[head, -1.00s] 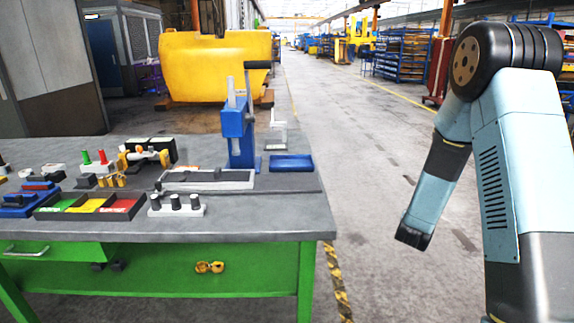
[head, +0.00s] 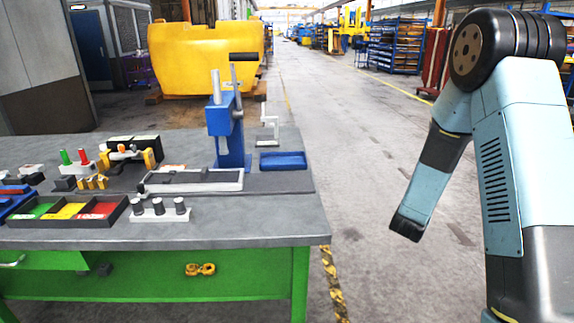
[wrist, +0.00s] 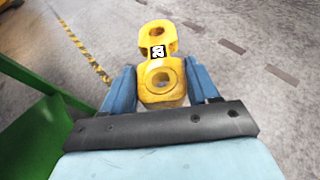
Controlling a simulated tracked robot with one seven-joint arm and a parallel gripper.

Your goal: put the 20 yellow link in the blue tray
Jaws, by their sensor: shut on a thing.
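The yellow link marked 20 (wrist: 160,82) is held in my gripper (wrist: 162,86), as the wrist view shows. The blue fingers close on its near ring from both sides, and its far ring sticks out beyond them. In the head view my gripper (head: 407,229) hangs over the floor to the right of the bench; the link is not visible there. The blue tray (head: 283,161) lies on the bench near its right edge, to the left of my gripper and farther back. It looks empty.
A blue press (head: 229,130) stands just left of the tray. A grey fixture (head: 193,181), a block with several pegs (head: 160,211) and a red-yellow-green bin (head: 70,212) are on the bench (head: 262,212). Yellow links (head: 200,269) show at the green lower front.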

